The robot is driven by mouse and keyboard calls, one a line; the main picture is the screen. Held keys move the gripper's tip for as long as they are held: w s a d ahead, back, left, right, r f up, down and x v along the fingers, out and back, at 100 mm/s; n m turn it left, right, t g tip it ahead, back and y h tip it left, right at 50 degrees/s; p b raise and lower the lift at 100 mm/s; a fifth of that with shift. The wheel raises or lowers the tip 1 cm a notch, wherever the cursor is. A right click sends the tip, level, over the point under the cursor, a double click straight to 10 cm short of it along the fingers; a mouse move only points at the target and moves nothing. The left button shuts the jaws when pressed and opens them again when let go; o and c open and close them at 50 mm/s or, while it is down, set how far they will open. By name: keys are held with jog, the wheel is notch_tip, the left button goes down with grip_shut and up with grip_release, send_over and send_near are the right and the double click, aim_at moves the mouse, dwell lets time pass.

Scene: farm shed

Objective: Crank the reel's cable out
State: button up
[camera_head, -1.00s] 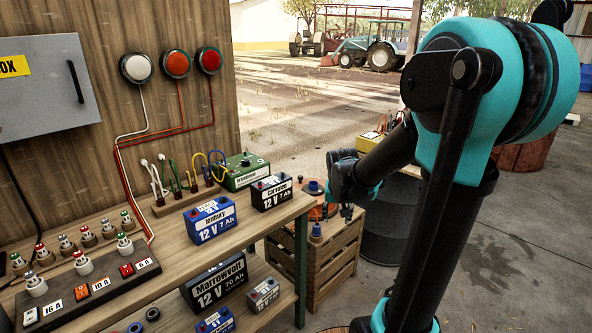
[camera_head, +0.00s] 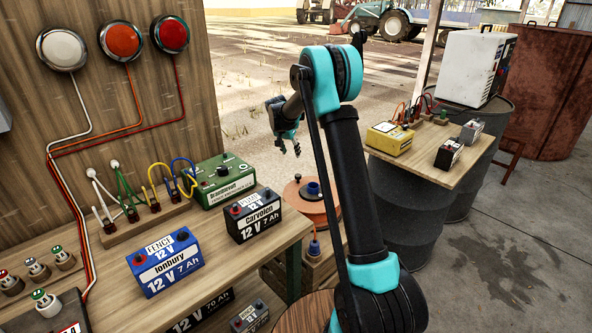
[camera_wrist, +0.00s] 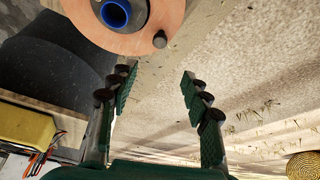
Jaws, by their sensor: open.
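The orange reel (camera_head: 305,208) with a blue hub (camera_head: 313,188) sits on a wooden crate (camera_head: 325,268), right of the workbench. A blue plug with an orange end (camera_head: 314,246) is at its near side. In the wrist view the reel's disc (camera_wrist: 165,15) fills the top, with the open blue hub (camera_wrist: 114,14) and a dark knob (camera_wrist: 160,40) near the rim, probably the crank handle. My gripper (camera_head: 288,148) is raised above and beyond the reel. Its open, empty fingers (camera_wrist: 157,83) are apart from the knob. My arm hides part of the reel's right side.
The workbench (camera_head: 225,262) at left carries a blue battery (camera_head: 165,265), a black battery (camera_head: 254,218) and a green box (camera_head: 217,180). At right, a board (camera_head: 425,165) on dark barrels holds a yellow battery (camera_head: 389,139). Concrete floor lies clear at far right.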

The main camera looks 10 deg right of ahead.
aim_at(298, 175)
jog(key=x, duration=1.7)
jog(key=shift+f, duration=0.15)
grip_shut()
